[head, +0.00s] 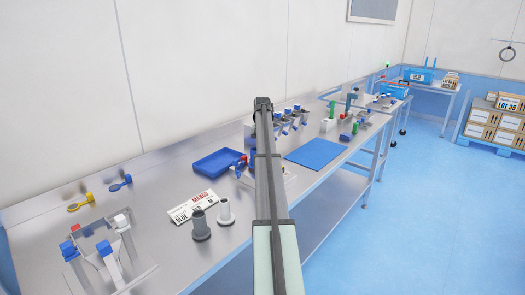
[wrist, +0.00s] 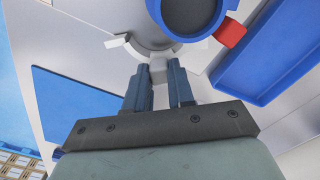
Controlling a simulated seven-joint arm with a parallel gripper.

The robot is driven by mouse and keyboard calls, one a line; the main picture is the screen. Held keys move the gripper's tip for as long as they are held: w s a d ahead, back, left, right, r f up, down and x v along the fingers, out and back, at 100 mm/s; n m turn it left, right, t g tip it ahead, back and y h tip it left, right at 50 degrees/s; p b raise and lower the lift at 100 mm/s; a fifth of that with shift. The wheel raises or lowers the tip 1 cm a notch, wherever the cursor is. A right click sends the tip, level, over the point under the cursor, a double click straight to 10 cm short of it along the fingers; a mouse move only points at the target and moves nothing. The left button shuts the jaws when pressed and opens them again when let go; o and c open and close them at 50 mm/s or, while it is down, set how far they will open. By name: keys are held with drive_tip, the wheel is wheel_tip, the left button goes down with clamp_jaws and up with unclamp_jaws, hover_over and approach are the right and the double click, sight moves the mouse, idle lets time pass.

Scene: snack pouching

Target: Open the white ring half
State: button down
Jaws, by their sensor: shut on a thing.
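In the wrist view, my gripper (wrist: 160,70) has its two dark blue-grey fingers closed on a white tab. The tab belongs to the white ring half (wrist: 158,57), which shows beside a round blue part with a dark inside (wrist: 190,14). A red tab (wrist: 231,31) sticks out on the right of the blue part. In the head view, a small red and blue piece (head: 241,165) shows left of my arm. My arm hides the gripper and most of the ring there. I cannot tell how far the ring half is swung.
A blue tray (head: 216,162) lies close beside the station; its wall also shows in the wrist view (wrist: 262,97). A flat blue mat (head: 315,154) lies on the other side.

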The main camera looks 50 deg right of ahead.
drive_tip(key=w+n, duration=0.1)
drive_tip(key=n, duration=0.1)
drive_tip(key=w+d+n, duration=0.1)
drive_tip(key=n, duration=0.2)
drive_tip(key=shift+w, duration=0.2)
drive_tip(key=shift+n, duration=0.3)
drive_tip(key=c, duration=1)
unclamp_jaws()
drive_tip(key=shift+o, duration=0.2)
wheel_tip(320, 180, up, 14)
drive_tip(key=shift+f, duration=0.1)
